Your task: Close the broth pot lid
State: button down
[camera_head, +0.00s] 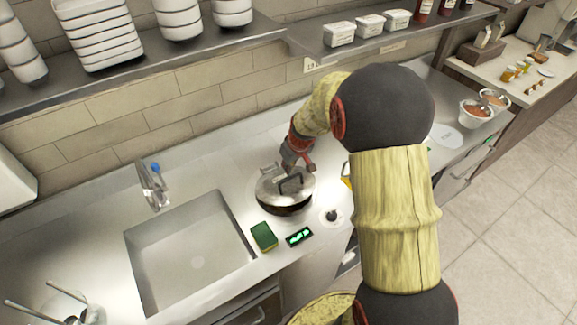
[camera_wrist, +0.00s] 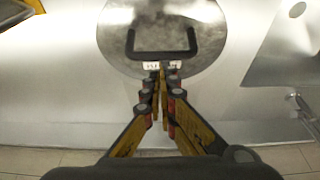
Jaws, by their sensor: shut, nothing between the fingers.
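The broth pot (camera_head: 285,209) stands on the steel counter right of the sink, its dark side showing at the front. Its round silver lid (camera_head: 268,187) lies over the top; I cannot tell whether it sits fully flat. The lid also fills the top middle of the wrist view (camera_wrist: 120,35), with its black bar handle (camera_wrist: 163,57) across it. My gripper (camera_wrist: 163,68) is shut and empty, fingertips together at the near side of the handle; contact is unclear. In the head view my gripper (camera_head: 297,167) is behind the handle, partly hidden by my arm.
A green sponge (camera_head: 264,236) and a small display with green digits (camera_head: 299,236) lie in front of the pot. A dark knob (camera_head: 332,215) is at its right. The sink (camera_head: 190,255) with a faucet (camera_head: 152,186) is left. A shelf (camera_head: 150,62) overhangs behind.

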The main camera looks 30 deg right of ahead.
aim_at(291, 187)
jog(key=shift+f, duration=0.1)
jog(key=s+f+b, duration=0.1)
jog(key=f+b, duration=0.1)
jog(key=s+f+b, duration=0.2)
jog(key=b, duration=0.1)
jog(key=shift+s+f+b, duration=0.2)
jog(key=shift+f+b, duration=0.1)
jog(key=shift+f, duration=0.05)
jog(key=shift+r, duration=0.2)
